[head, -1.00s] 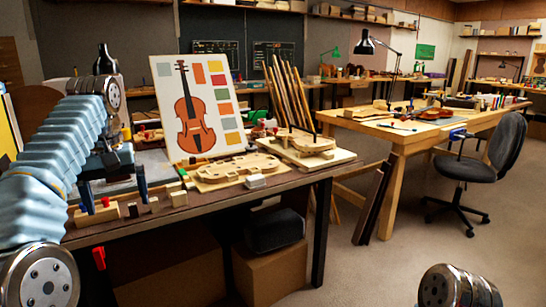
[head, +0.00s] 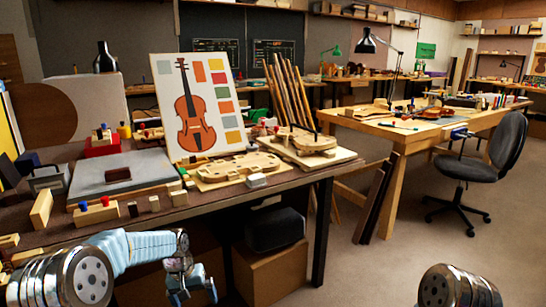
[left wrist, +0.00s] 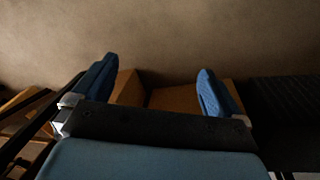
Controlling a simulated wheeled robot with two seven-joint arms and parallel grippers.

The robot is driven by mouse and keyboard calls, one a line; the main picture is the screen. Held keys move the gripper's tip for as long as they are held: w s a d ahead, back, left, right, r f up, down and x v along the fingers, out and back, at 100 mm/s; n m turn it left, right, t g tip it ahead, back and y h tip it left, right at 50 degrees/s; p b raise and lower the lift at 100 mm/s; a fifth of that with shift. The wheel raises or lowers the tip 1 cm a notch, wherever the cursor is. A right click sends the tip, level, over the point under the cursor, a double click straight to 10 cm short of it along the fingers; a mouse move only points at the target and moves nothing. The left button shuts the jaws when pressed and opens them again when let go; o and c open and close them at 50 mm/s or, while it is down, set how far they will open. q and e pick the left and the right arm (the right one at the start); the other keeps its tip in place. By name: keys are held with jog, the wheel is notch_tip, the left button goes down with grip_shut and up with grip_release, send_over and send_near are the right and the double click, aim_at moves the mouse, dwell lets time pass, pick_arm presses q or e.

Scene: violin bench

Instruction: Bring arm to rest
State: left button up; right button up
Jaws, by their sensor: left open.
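My left arm, in a light blue sleeve, now hangs low in front of the near bench (head: 255,190) in the head view. Its gripper (head: 192,296) is at the bottom of the picture, below the bench top and apart from it. In the left wrist view the two blue fingers of my left gripper (left wrist: 157,78) stand wide apart with nothing between them. Only a round metal joint of my right arm shows at the bottom right; the right gripper is out of the picture.
The bench holds a grey pad (head: 125,176) with a dark block (head: 118,174), a violin chart (head: 197,105), a wooden violin plate (head: 238,167) and small blocks. Cardboard boxes (head: 270,273) stand underneath. Open floor (head: 375,265) lies right, before a chair (head: 490,160).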

pick_arm(q)
jog(key=s+d+f+h, duration=0.1)
jog(key=s+d+f, duration=0.15)
jog(key=f, duration=0.35)
jog(key=s+d+f, duration=0.2)
jog(key=s+f, duration=0.2)
jog(key=f, duration=0.2)
jog(key=s+d+f, duration=0.2)
jog(key=s+f, duration=0.1)
jog(key=s, duration=0.4)
jog(key=s+d+f+h, duration=0.1)
jog(key=s+d+f, duration=0.1)
jog(key=s, duration=0.5)
jog(key=s+d+f, duration=0.2)
jog(key=s+f, duration=0.2)
jog(key=s, duration=0.3)
jog(key=shift+d+f+h, duration=0.3)
